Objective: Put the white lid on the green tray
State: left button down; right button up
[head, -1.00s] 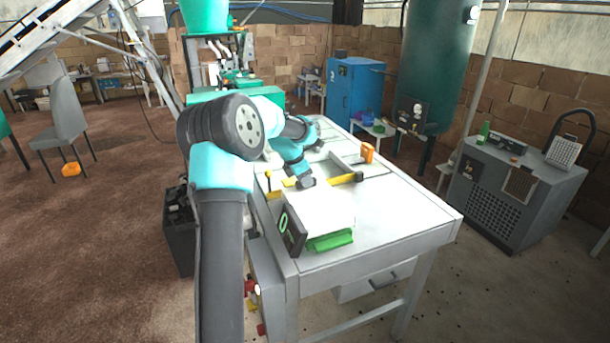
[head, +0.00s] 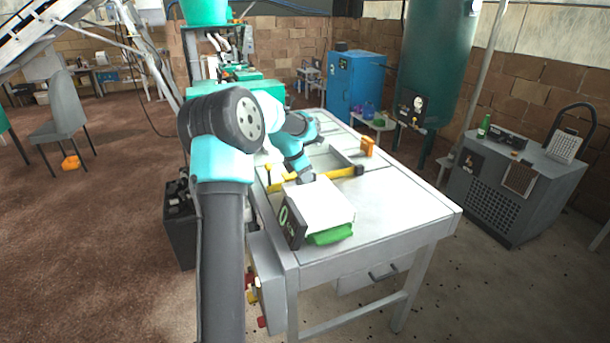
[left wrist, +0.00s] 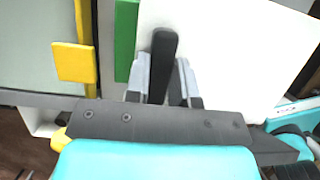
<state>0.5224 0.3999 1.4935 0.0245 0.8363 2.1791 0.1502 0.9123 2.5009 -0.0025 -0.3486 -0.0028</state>
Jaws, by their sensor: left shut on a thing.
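The white lid (head: 322,205) is a flat square plate near the front left of the table. The green tray (head: 330,236) shows below its front edge, and most of the tray is hidden by the lid. My left gripper (head: 306,180) is at the lid's back edge. In the left wrist view the fingers (left wrist: 163,85) are shut on the dark handle (left wrist: 164,55) of the lid (left wrist: 225,50). A green strip of the tray (left wrist: 125,40) shows left of the lid. I cannot tell whether lid and tray touch. My right gripper is not in view.
A dark display panel (head: 291,228) stands at the lid's left. A yellow-handled tool (head: 335,174) lies behind the lid, and an orange object (head: 367,147) stands at the table's far right side. The table's right part (head: 415,205) is clear.

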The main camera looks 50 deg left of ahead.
pick_arm(q)
jog(key=shift+f, duration=0.4)
dwell(0.4)
jog(key=c, duration=0.9)
grip_release()
jog(key=v, duration=1.7)
jog(key=shift+s+r, duration=0.1)
jog(key=shift+r, duration=0.05)
